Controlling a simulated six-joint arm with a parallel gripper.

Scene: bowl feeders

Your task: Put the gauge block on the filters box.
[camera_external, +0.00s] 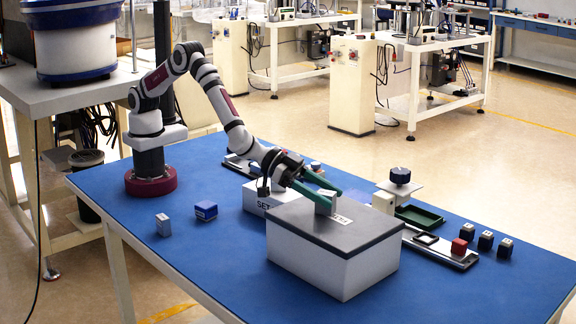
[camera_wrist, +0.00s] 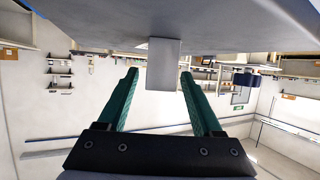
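A plain light-grey block, which looks like the gauge block (camera_external: 325,205), stands upright on the lid near that edge. In the wrist view, which is upside down, the gauge block (camera_wrist: 163,64) meets the lid (camera_wrist: 235,30). My gripper (camera_external: 327,190) has two green fingers and is low over the lid. In the wrist view my gripper (camera_wrist: 160,75) is open, its fingertips on either side of the block with a narrow gap showing.
A white box marked SET (camera_external: 256,199) stands behind the filters box. A small grey block (camera_external: 163,225) and a blue block (camera_external: 206,210) lie to the left. A green tray (camera_external: 419,218), a rail with a red cube (camera_external: 459,246) and several dark cubes (camera_external: 485,240) are to the right.

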